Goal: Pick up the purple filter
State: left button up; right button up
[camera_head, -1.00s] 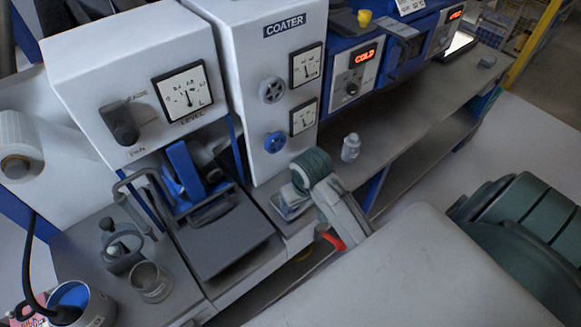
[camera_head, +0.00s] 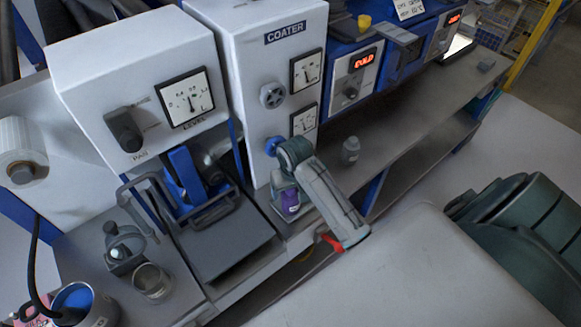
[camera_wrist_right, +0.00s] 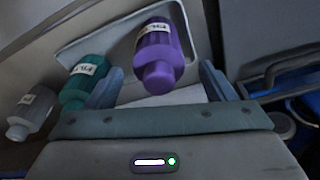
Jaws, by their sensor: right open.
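The purple filter (camera_wrist_right: 158,52) is a small purple bottle with a white label. In the right wrist view it lies ahead of and between the spread fingers of my right gripper (camera_wrist_right: 160,86), with a gap on each side. In the head view the purple filter (camera_head: 290,203) shows in part beside my right wrist, on the narrow bench below the coater. My right gripper is open and empty; its fingers are mostly hidden in the head view. My left gripper is not in view.
In the head view a grey-white bottle (camera_head: 350,150) stands right of my wrist. The coater (camera_head: 270,80) rises behind. The bench to the right (camera_head: 420,110) is mostly clear.

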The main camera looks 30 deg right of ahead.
jog(key=shift+w+d+f+p, duration=0.1)
jog(key=shift+w+f+p, duration=0.1)
jog(key=shift+f, duration=0.6)
jog(key=shift+w+f+p, duration=0.1)
jog(key=shift+f+p, duration=0.05)
jog(key=shift+f, duration=0.6)
jog(key=c, duration=1)
jog(key=shift+r, duration=0.15)
